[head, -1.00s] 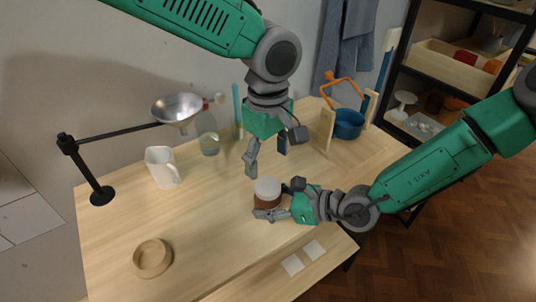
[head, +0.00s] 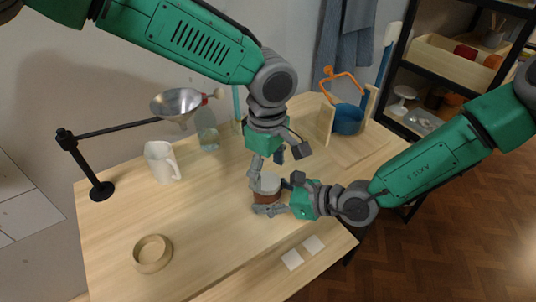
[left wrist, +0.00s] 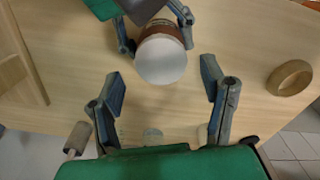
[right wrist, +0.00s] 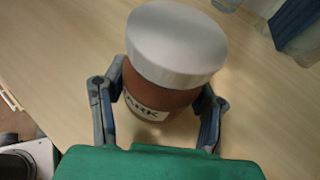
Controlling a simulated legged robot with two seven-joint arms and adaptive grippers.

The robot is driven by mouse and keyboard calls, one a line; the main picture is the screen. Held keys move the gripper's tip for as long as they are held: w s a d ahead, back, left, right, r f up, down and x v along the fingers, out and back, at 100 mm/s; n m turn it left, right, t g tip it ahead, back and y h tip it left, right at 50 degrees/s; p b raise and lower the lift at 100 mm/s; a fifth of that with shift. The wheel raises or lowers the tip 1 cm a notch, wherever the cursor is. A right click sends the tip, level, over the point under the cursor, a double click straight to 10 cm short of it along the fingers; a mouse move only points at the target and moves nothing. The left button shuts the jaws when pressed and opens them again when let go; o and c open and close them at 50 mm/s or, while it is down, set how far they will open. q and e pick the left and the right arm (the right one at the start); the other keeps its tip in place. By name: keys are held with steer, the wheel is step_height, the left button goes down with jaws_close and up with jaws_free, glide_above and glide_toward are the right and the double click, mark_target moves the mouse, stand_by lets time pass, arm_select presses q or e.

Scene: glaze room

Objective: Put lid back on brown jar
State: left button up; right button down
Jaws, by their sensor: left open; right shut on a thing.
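The brown jar (head: 266,197) has a pale label and is upright, on or just over the table. Its white-grey lid (head: 271,182) sits on its mouth; in the right wrist view the lid (right wrist: 177,42) covers the jar (right wrist: 155,97) and overhangs its sides. I cannot tell whether it is fully seated. My right gripper (head: 274,202) is shut around the jar's body. My left gripper (head: 267,170) is open and empty, pointing down just above the lid. In the left wrist view the lid (left wrist: 161,61) lies between and beyond its spread fingers.
A wooden ring-like dish (head: 152,254) lies front left. A white pitcher (head: 161,162), a clear bottle (head: 208,130) and a metal funnel on a stand (head: 177,103) are at the back left.

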arm_select(q)
steer(key=shift+f, duration=1.45)
